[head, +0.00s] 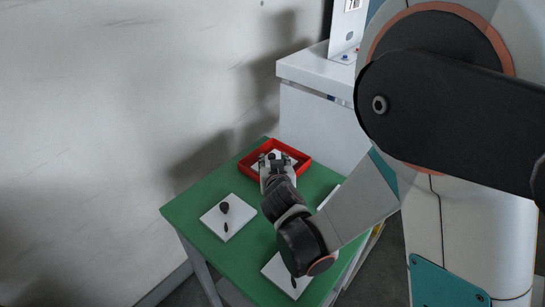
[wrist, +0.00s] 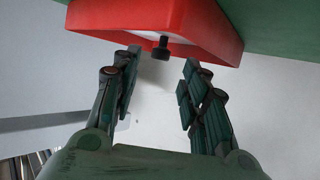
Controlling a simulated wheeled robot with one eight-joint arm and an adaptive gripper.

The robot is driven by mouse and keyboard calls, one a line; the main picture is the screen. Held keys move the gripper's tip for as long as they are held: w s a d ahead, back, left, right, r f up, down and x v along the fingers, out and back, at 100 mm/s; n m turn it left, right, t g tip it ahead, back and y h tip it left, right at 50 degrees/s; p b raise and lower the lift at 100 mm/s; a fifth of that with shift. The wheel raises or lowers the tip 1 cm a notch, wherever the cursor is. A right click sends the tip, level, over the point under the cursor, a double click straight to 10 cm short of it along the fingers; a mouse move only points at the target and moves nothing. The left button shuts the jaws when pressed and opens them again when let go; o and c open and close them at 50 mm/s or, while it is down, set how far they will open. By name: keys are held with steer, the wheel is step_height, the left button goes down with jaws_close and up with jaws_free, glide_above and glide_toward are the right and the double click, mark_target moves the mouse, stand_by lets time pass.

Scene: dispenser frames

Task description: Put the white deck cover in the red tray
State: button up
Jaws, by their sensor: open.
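The red tray (head: 301,162) sits at the far end of the green table. A white deck cover (head: 258,164) shows inside it, partly hidden by my gripper (head: 274,160). In the wrist view, the red tray (wrist: 205,25) is at the top, with the white cover (wrist: 140,36) within its rim. The cover's black knob (wrist: 161,48) shows between the fingertips of my gripper (wrist: 162,64). The fingers are spread apart, with visible gaps on both sides of the knob. My gripper is open and holds nothing.
A white plate with a black knob (head: 227,217) lies on the left of the green table (head: 191,204). Another white plate (head: 287,278) lies at the front, partly behind my arm. A white cabinet (head: 318,125) stands beyond the tray, and a wall rises on the left.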

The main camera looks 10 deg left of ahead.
steer(key=p+v, duration=0.1)
steer(key=v, duration=0.6)
steer(key=shift+w+d, duration=0.1)
